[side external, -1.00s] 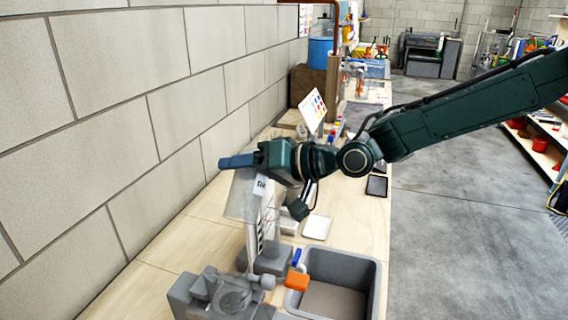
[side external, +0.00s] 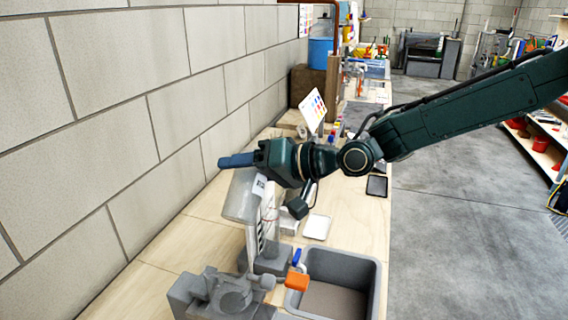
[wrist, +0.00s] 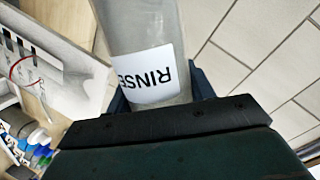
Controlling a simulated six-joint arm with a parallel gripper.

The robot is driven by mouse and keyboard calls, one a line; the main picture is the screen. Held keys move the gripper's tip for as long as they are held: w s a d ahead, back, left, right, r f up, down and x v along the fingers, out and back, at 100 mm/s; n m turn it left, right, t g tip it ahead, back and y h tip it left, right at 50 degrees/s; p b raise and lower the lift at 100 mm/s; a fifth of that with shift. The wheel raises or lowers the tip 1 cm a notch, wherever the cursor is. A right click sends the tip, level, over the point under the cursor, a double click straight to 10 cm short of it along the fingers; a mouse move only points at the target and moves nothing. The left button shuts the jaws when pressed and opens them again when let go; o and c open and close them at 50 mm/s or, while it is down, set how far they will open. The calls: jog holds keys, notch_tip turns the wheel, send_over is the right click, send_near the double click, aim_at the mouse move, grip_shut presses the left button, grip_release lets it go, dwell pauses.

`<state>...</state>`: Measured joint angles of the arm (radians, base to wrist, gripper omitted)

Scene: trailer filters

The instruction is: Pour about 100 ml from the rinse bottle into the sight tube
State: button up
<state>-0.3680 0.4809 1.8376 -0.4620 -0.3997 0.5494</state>
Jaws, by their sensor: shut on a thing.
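The rinse bottle (side external: 241,198) is a translucent bottle with a white label. In the wrist view, the bottle (wrist: 140,25) shows its label reading "RINSE" upside down. My gripper (side external: 238,160) is shut on it, with blue fingers on either side, and holds it tilted above the bench near the wall. A pale upright stand with dark marks (side external: 262,232), apparently the sight tube's, is just below and right of the bottle. The bottle partly covers it in the side view, so the tube's opening and any liquid level cannot be made out.
A white pad (side external: 316,227) lies behind. The block wall (side external: 120,130) runs close along the left.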

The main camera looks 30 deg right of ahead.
aim_at(245, 184)
jog(key=shift+s+a+f+m+g+y, duration=0.15)
jog(key=shift+f+m+y, duration=0.1)
jog(key=shift+m, duration=0.35)
jog(key=shift+s+a+f+m+g+y, duration=0.1)
jog(key=shift+a+f+m+g+y, duration=0.1)
jog(key=shift+m, duration=0.4)
dwell(2.0)
jog(key=shift+s+f+m+y, duration=0.1)
jog(key=shift+f+m+y, duration=0.4)
jog(key=shift+f, duration=1.3)
jog(key=shift+w+d+r+m+g, duration=0.15)
jog(key=shift+r+m, duration=0.2)
jog(key=shift+m, duration=0.15)
jog(key=shift+w+d+r+m+g, duration=0.1)
jog(key=shift+w+d+r+m, duration=0.05)
jog(key=shift+r+m, duration=0.3)
dwell(2.0)
